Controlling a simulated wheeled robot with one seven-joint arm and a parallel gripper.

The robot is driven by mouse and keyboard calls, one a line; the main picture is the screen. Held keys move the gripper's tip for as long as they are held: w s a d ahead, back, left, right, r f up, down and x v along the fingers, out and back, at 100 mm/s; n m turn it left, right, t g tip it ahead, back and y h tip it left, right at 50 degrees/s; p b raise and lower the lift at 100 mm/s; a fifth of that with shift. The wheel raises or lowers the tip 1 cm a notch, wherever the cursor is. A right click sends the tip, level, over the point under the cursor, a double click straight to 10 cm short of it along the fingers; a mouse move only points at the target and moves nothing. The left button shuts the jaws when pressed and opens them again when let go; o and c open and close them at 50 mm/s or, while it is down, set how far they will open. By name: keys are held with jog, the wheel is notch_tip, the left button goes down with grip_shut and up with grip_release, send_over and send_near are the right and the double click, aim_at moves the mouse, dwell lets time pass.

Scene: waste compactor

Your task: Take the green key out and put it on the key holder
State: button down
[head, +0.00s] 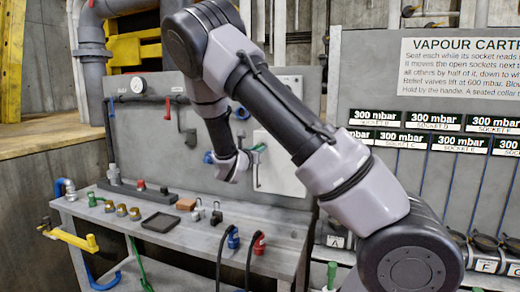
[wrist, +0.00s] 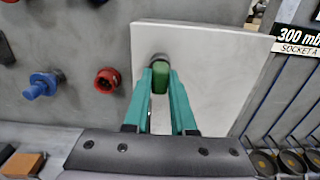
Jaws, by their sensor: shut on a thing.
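The green key (wrist: 160,78) is held between the teal fingertips of my gripper (wrist: 161,70) in the wrist view. My gripper is shut on it, in front of a white square panel (wrist: 205,50) on the grey wall board. A dark round part shows right behind the key's top, and I cannot tell whether the key still sits in it. In the head view my gripper (head: 256,150) is at the panel (head: 280,172), and the key is too small to make out there. I cannot tell which part is the key holder.
A red socket (wrist: 107,80) and a blue socket (wrist: 42,84) stick out left of the panel. The bench below bears a black tray (head: 160,222), an orange block (head: 186,204), padlocks (head: 216,214) and blue and red plugs (head: 259,244). Cartridge sockets stand at right.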

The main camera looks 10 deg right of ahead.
jog(key=shift+s+a, duration=0.1)
jog(key=shift+v, duration=2.35)
